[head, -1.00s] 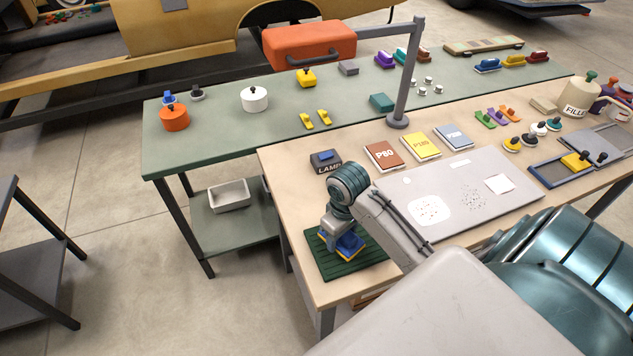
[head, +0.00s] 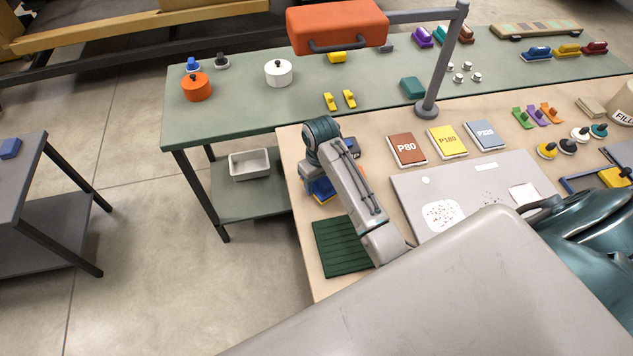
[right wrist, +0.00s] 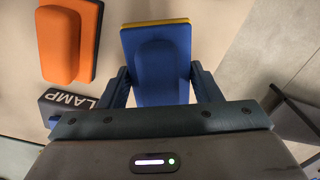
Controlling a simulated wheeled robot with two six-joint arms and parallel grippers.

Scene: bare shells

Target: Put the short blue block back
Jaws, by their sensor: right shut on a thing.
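A blue block with a yellow layer under it (head: 322,189) is in my right gripper (head: 318,180), low over the wooden table near its left edge. In the right wrist view the two fingers of my right gripper (right wrist: 158,78) sit on either side of the blue block (right wrist: 157,50). I cannot tell whether its underside touches the table. The dark green ribbed mat (head: 338,250) lies bare, nearer to me than the block. Another blue block (head: 10,148) lies on the grey table at the far left. My left gripper is not in view.
In the right wrist view an orange block (right wrist: 62,42) and the LAMP box (right wrist: 72,102) are close left of the held block. P80 (head: 407,149), P180 and P320 pads and a grey panel (head: 410,190) are right. An orange lamp head (head: 337,25) hangs above.

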